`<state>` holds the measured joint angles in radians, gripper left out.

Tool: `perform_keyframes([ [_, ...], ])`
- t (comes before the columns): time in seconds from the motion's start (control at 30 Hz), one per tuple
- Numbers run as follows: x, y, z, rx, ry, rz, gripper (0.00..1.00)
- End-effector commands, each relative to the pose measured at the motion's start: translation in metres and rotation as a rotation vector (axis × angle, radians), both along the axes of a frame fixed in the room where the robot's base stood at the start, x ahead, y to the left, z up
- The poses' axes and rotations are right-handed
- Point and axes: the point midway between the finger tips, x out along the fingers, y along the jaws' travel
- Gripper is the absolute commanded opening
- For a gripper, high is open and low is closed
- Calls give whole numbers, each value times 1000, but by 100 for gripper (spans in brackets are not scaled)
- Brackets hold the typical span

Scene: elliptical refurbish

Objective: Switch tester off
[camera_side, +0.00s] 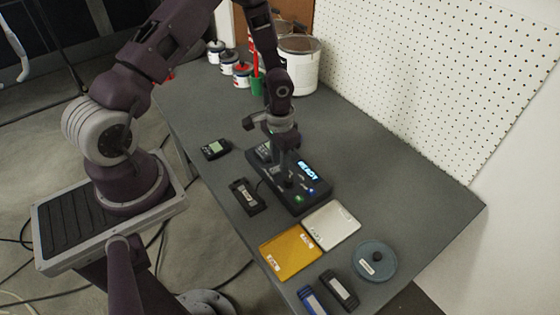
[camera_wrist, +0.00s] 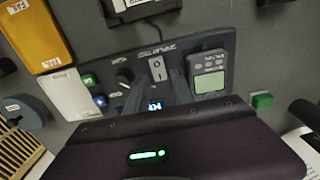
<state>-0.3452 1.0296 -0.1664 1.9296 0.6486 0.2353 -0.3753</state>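The tester (camera_side: 318,205) is a black box on the table, with a lit blue display reading READY in the side view. In the wrist view its panel (camera_wrist: 226,42) carries a pale rocker switch (camera_wrist: 157,68) marked 0, a dark knob (camera_wrist: 122,82), a green button (camera_wrist: 88,80) and a blue button (camera_wrist: 101,101). A grey device with a pale screen (camera_wrist: 209,83) sits at the panel's right. My gripper (camera_side: 287,176) points down over the tester and hides part of its top. Its finger opening and any contact with the switch are unclear.
A yellow tray (camera_side: 290,252) and a white tray (camera_side: 331,225) lie near the tester. A black module (camera_side: 247,196) and a small meter (camera_side: 215,149) lie left of it. Paint cans and a large bucket (camera_side: 300,65) stand at the back. The table right of the tester is clear.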

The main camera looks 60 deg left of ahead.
Motion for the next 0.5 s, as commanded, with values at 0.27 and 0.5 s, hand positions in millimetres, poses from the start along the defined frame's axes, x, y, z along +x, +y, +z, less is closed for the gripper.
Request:
perform_keyframes([
  [0.27, 0, 0, -10, 0, -1, 1, 29],
  [0.5, 0, 0, -10, 0, 0, 1, 0],
])
